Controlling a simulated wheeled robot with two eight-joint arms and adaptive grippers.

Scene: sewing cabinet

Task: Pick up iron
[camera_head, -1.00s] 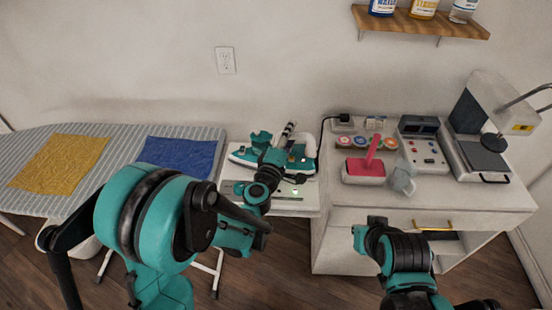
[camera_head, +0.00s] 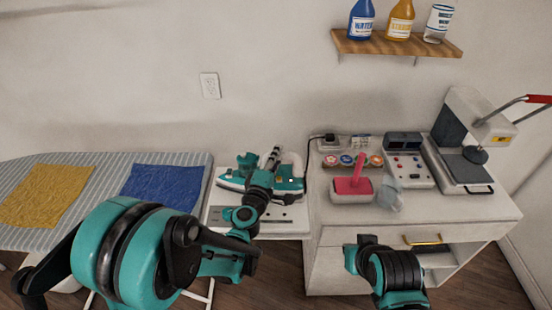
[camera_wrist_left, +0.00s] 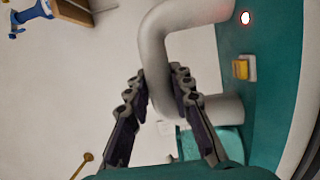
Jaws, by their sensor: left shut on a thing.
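The teal iron (camera_head: 230,183) with a curved white handle is at the back of a white stand (camera_head: 290,217), between the ironing board and the cabinet. I cannot tell whether its base touches the stand. My left gripper (camera_head: 273,160) reaches over the iron from the front and is shut on its handle. In the left wrist view the two fingers (camera_wrist_left: 160,88) are on either side of the white handle (camera_wrist_left: 152,40). Teal casing (camera_wrist_left: 262,110) with a red light shows beside them. My right gripper (camera_head: 356,256) is in front of the cabinet, its fingers not clearly visible.
The striped ironing board (camera_head: 110,178) holds yellow (camera_head: 45,195) and blue (camera_head: 161,187) cloths. The cabinet (camera_head: 440,208) carries a pink-handled tool (camera_head: 352,190), a grey cup (camera_head: 390,195), a control box (camera_head: 408,172) and a press (camera_head: 470,165). A bottle shelf (camera_head: 400,45) hangs above.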

